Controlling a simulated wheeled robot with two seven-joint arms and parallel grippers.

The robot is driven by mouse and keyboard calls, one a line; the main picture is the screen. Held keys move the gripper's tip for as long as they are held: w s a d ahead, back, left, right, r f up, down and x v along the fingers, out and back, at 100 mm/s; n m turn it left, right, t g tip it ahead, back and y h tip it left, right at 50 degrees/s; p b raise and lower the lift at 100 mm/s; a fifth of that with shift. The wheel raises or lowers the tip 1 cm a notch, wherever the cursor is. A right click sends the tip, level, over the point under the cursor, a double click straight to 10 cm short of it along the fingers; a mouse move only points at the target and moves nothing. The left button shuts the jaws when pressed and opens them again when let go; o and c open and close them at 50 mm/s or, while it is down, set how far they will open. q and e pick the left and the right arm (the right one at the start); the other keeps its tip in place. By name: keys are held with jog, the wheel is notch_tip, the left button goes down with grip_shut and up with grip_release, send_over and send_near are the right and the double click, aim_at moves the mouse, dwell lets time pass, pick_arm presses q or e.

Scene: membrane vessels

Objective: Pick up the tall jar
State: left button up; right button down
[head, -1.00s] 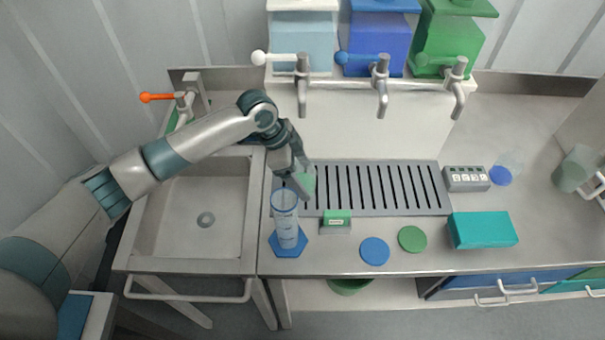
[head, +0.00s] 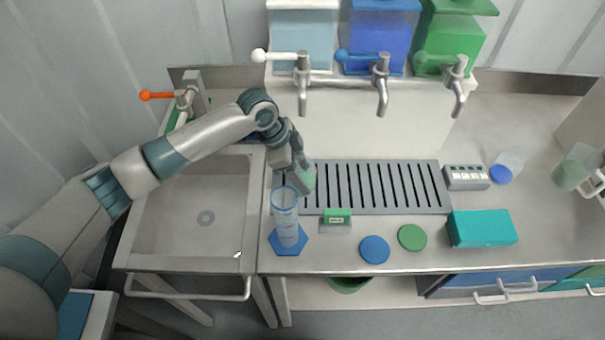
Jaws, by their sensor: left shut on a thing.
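My left gripper (head: 302,178) reaches in from the left, above the left end of the slotted drain tray. It is shut on a pale green, see-through vessel (head: 308,180), which is partly hidden by the fingers. I cannot tell from its visible part whether this is the tall jar. Just in front stands a tall clear cylinder (head: 286,212) with a blue rim and a blue hexagonal foot (head: 280,244). It is upright, and in this view its top lies close to the gripper; I cannot tell if they touch. My right gripper is not in view.
A sink (head: 180,225) lies left of the drain tray (head: 385,210). Taps hang behind it. A small green-topped block (head: 337,216), blue disc (head: 375,250), green disc (head: 412,237) and teal box (head: 482,229) are in front. A clear jug (head: 573,170) stands far right.

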pick_arm(q)
jog(key=shift+a, duration=0.1)
jog(key=shift+a+r, duration=0.2)
jog(key=a+r+b, duration=0.2)
jog(key=a+r, duration=0.1)
jog(key=a, duration=0.3)
jog(key=a+r+b, duration=0.3)
jog(key=a+r, duration=0.1)
jog(key=a, duration=0.3)
jog(key=shift+a+r, duration=0.2)
jog(key=shift+r, duration=0.1)
